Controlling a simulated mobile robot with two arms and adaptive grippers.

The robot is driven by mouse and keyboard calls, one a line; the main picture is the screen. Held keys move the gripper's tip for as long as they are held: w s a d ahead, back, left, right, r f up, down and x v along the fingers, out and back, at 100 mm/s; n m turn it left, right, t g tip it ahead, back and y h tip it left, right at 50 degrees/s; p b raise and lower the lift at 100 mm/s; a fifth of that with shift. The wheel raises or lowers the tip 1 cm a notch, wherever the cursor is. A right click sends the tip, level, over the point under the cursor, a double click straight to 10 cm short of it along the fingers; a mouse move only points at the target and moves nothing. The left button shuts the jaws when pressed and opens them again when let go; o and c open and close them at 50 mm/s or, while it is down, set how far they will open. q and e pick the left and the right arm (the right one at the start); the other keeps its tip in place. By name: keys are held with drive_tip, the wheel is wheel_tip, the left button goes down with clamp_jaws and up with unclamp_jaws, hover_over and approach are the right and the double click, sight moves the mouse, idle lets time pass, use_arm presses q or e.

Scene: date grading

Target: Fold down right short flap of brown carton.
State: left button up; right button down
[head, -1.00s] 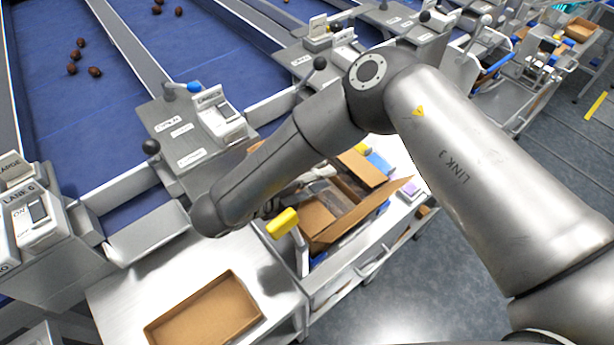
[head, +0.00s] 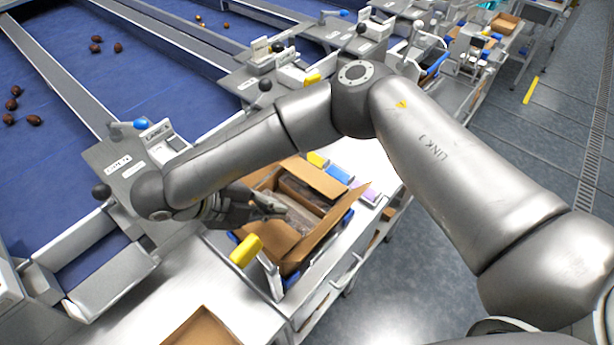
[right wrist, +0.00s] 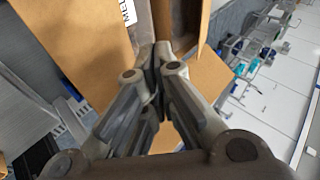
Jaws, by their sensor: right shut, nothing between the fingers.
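The brown carton (head: 283,252) stands open on the side bench in the head view, with flaps spread outward. One flap (head: 322,178) sticks out at its far side. Dark grey contents show inside. My right gripper (head: 282,209) is over the carton's near-left part, shut and empty. In the right wrist view its fingers (right wrist: 161,70) are together, in front of a brown flap (right wrist: 215,88). A large flap (right wrist: 75,45) lies to their left. I cannot tell whether the fingertips touch cardboard. My left gripper is not in view.
A yellow block (head: 246,250) stands at the carton's near-left corner. Yellow, blue (head: 338,175) and purple (head: 370,194) items lie behind the carton. An empty brown tray (head: 203,328) is at the bottom. Blue conveyor lanes (head: 60,140) with dates run at left. Open floor lies right.

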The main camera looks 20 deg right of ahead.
drive_tip(key=shift+w+d+r+g+y, duration=0.1)
drive_tip(key=shift+w+d+g+y, duration=0.1)
drive_tip(key=shift+g+y, duration=0.25)
drive_tip(key=shift+w+d+r+g+y, duration=0.1)
drive_tip(key=shift+d+g+y, duration=0.05)
drive_tip(key=shift+g+y, duration=0.25)
drive_tip(key=w+d+r+g+y, duration=0.4)
drive_tip(key=d+r+y, duration=0.1)
drive_tip(key=y, duration=0.1)
drive_tip(key=t+y, duration=0.1)
drive_tip(key=y, duration=0.4)
approach(312, 185)
drive_tip(key=p+x, duration=0.5)
drive_tip(key=x, duration=0.2)
drive_tip(key=shift+f+p, duration=0.1)
drive_tip(key=shift+p, duration=0.3)
drive_tip(key=shift+f, duration=0.1)
drive_tip(key=b+x, duration=0.1)
drive_tip(key=b, duration=0.1)
drive_tip(key=b+x, duration=0.1)
drive_tip(key=b, duration=0.2)
drive_tip(key=shift+s+a+f, duration=0.2)
drive_tip(key=shift+a+f, duration=0.05)
drive_tip(key=shift+a, duration=0.15)
drive_tip(key=shift+s+r, duration=0.1)
drive_tip(key=shift+r, duration=0.1)
